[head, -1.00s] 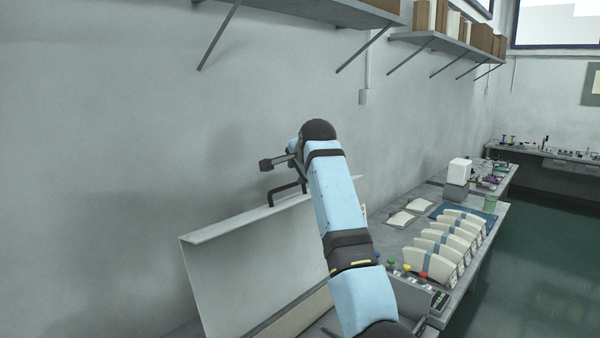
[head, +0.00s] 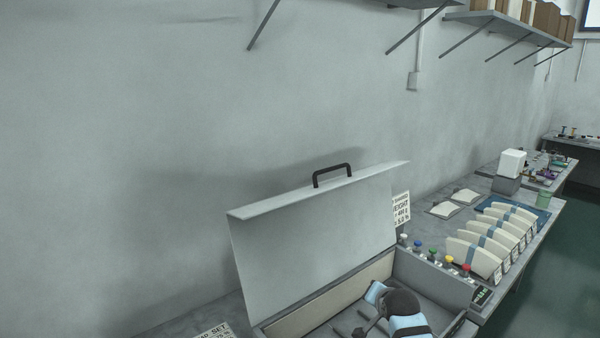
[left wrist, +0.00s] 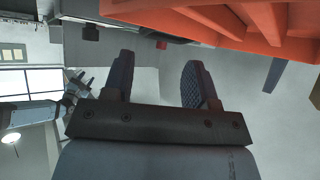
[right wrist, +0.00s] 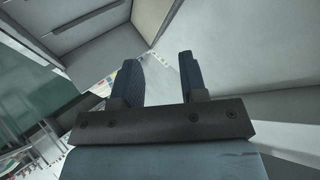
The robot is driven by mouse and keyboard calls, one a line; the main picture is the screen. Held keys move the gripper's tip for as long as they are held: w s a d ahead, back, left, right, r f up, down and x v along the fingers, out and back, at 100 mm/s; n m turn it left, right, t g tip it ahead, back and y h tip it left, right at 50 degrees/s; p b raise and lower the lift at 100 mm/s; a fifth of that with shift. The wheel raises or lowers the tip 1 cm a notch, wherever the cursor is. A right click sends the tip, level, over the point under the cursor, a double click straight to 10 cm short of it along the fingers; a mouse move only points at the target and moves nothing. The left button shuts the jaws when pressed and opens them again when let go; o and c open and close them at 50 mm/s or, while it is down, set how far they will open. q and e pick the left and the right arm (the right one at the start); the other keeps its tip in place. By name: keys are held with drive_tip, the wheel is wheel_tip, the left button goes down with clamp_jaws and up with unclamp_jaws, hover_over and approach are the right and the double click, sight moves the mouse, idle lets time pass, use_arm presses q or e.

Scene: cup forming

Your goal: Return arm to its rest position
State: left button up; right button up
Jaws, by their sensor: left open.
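My right arm, light blue with a black joint, shows at the bottom of the head view, low over the open box (head: 310,312). Its gripper cannot be made out clearly there. In the right wrist view my right gripper (right wrist: 161,78) is open, its two dark fingers apart with nothing held between them. My left gripper (left wrist: 157,80) is outside the head view. In the left wrist view it is open and empty. The box's grey lid (head: 315,235) stands raised, with a black handle (head: 332,175) on its top edge; no gripper touches the handle.
Coloured knobs (head: 450,260) line the box's right side. Beyond are several cream fanned stacks (head: 490,240) and a white block (head: 512,162). Shelves (head: 500,28) hang on the wall above. An orange-red slatted structure (left wrist: 240,30) is close above the left gripper.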

drive_tip(key=s+d+f+n, duration=0.2)
drive_tip(key=s+f+n, duration=0.2)
drive_tip(key=s+f, duration=1.2)
drive_tip(key=s+a+n+y, duration=0.1)
drive_tip(key=s+n, duration=0.2)
drive_tip(key=s, duration=0.9)
drive_tip(key=s+a+f+n+y, duration=0.1)
drive_tip(key=s+n, duration=0.1)
drive_tip(key=s, duration=1.1)
drive_tip(key=shift+s+f+n+y, duration=0.25)
drive_tip(key=shift+f+n+y, duration=0.05)
drive_tip(key=shift+n, duration=0.1)
